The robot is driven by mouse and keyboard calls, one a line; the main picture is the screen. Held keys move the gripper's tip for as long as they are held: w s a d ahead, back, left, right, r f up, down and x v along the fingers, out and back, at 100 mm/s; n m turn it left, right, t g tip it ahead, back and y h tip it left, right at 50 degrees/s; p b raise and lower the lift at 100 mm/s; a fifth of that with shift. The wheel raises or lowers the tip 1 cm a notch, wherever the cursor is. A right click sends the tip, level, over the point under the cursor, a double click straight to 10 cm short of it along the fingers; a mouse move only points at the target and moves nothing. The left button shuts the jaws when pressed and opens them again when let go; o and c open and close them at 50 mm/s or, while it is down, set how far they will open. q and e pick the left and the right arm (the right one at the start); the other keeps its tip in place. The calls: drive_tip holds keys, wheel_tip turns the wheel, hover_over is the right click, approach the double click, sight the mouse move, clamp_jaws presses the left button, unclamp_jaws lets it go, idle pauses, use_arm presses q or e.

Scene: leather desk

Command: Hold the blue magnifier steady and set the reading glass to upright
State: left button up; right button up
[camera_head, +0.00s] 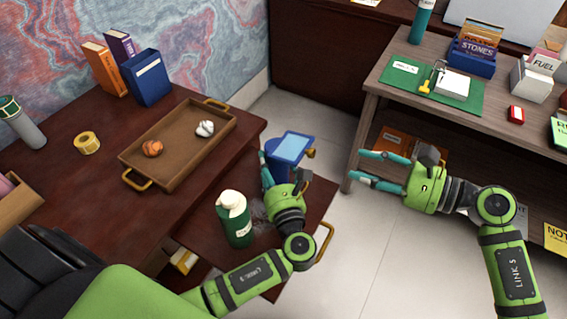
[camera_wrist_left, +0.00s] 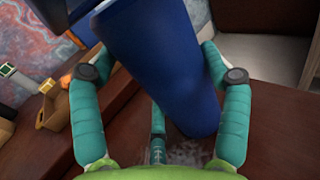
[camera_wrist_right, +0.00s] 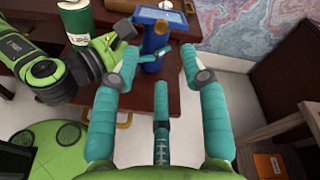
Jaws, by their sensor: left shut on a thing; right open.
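The blue magnifier (camera_head: 279,166) has a thick blue body, a pale blue framed glass (camera_head: 294,147) on top and a brass knob (camera_head: 310,153) at its side. In the head view the glass slants, facing partly up. My left gripper (camera_head: 272,177) is shut around the body, which fills the left wrist view (camera_wrist_left: 160,75) between the fingers. The magnifier also shows in the right wrist view (camera_wrist_right: 152,42), above the low dark surface. My right gripper (camera_head: 358,165) is open and empty, to the right of the magnifier. The magnifier's base is partly hidden by my left gripper.
A green bottle (camera_head: 234,220) stands just left of my left gripper. A grey side table (camera_head: 500,110) stands right. Open floor (camera_head: 345,235) lies between.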

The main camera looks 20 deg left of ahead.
sight(314, 154)
drive_tip(key=a+m, duration=0.3)
drive_tip(key=m, duration=0.1)
drive_tip(key=a+f+m+y, duration=0.1)
drive_tip(key=a+m, duration=0.2)
drive_tip(key=m, duration=0.1)
drive_tip(key=w+a+f+m, duration=0.1)
drive_tip(key=a+m, duration=0.2)
drive_tip(key=m, duration=0.1)
drive_tip(key=shift+a+t+y, duration=0.3)
drive_tip(key=shift+t+y, duration=0.1)
clamp_jaws()
